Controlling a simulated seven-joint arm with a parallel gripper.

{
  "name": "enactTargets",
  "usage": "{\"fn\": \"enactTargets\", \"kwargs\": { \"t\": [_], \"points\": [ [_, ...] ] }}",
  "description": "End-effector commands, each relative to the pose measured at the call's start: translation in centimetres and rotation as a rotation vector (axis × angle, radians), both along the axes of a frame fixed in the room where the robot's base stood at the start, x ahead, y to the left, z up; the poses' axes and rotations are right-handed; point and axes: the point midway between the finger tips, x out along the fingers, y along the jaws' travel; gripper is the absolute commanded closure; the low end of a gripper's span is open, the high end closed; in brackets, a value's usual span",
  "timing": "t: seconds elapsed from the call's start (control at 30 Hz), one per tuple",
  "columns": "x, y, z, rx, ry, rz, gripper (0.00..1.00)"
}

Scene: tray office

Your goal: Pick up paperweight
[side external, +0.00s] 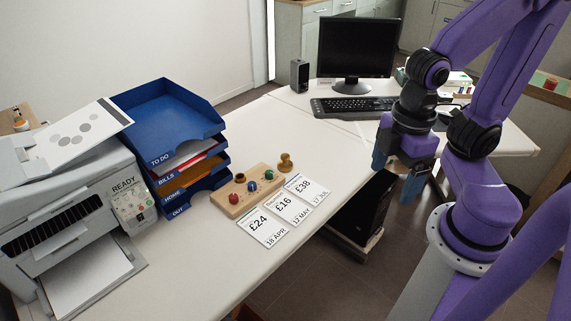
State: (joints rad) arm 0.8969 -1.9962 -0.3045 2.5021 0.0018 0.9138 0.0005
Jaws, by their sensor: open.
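A small brass-coloured knobbed object (286,162), which looks like the paperweight, stands upright on the white desk behind the price cards. It is just right of a wooden block holding several coloured knobs. My gripper (396,176) hangs open and empty past the desk's right edge, well to the right of the brass object and apart from it. Its two blue fingers point down.
The wooden block (251,189) and price cards (263,226) lie close to the brass object. A blue letter tray stack (170,115) and a printer (65,215) stand left. A monitor (355,48) and keyboard (352,106) are at the back. The desk between is clear.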

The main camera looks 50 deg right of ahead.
Motion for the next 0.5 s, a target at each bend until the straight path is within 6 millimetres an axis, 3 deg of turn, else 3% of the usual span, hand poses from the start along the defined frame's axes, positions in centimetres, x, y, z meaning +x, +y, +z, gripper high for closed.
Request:
{"fn": "enactTargets", "kwargs": {
  "t": [0.17,0.27,0.5],
  "points": [
    [0.9,0.5,0.1,-0.001,0.001,-0.051,0.12],
    [2.8,1.5,0.2,-0.002,0.003,-0.161,0.12],
    [10.5,3.9,0.2,-0.004,0.011,-0.561,0.12]
  ]
}}
